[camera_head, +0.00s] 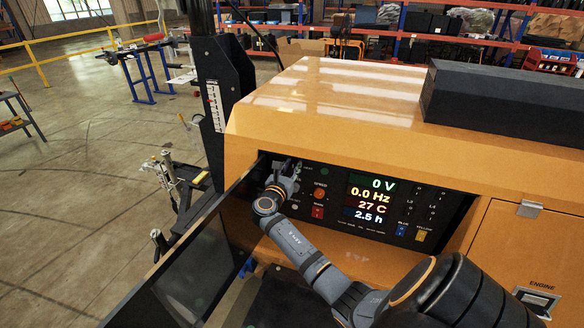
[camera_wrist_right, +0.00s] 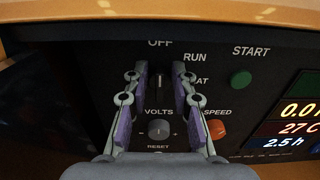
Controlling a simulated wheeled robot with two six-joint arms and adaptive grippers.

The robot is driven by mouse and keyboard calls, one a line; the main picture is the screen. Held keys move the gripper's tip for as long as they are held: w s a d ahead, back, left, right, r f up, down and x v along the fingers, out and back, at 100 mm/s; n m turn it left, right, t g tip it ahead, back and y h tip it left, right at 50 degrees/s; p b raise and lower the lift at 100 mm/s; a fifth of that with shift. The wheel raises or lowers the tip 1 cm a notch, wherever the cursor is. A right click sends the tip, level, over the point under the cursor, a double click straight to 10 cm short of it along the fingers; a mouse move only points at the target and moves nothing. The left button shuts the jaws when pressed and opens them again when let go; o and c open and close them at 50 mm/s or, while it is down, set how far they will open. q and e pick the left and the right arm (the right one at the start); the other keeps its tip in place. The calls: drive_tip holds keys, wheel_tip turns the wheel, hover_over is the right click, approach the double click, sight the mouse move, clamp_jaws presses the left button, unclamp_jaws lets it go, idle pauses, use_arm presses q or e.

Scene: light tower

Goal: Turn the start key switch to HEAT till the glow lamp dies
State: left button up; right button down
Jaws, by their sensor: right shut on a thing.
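The start key switch (camera_wrist_right: 160,79) is on the dark control panel, between my right gripper's fingertips. A pale upright line shows on it, below the OFF label. RUN and the end of a label reading "AT" stand to its right. My right gripper (camera_wrist_right: 162,78) is shut on the switch. In the head view, the right gripper (camera_head: 284,172) is at the panel's left end and covers the switch. I cannot pick out the glow lamp for certain. My left gripper is not in view.
The panel has a green round button (camera_wrist_right: 240,78) under START, a VOLTS knob (camera_wrist_right: 159,130), an orange SPEED knob (camera_wrist_right: 216,129) and a lit display (camera_head: 371,198) reading 0 V, 0.0 Hz, 27 C, 2.5 h. An open dark cover (camera_head: 190,262) stands left of my right arm.

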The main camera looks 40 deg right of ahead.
drive_tip(key=shift+s+d+f+m+b, duration=0.1)
drive_tip(key=shift+s+f+m+b, duration=0.15)
drive_tip(key=shift+m+b, duration=2.3)
drive_tip(key=shift+s+d+f+m+b, duration=0.1)
drive_tip(key=shift+s+f+m+b, duration=0.2)
drive_tip(key=shift+m+b, duration=2.3)
drive_tip(key=shift+s+d+f+m+b, duration=0.1)
drive_tip(key=shift+f+m+b, duration=0.25)
drive_tip(key=shift+m+b, duration=2.2)
drive_tip(key=m+p, duration=0.2)
drive_tip(key=shift+m, duration=0.3)
drive_tip(key=c, duration=1.5)
unclamp_jaws()
drive_tip(key=shift+o, duration=0.3)
drive_tip(key=shift+r, duration=0.1)
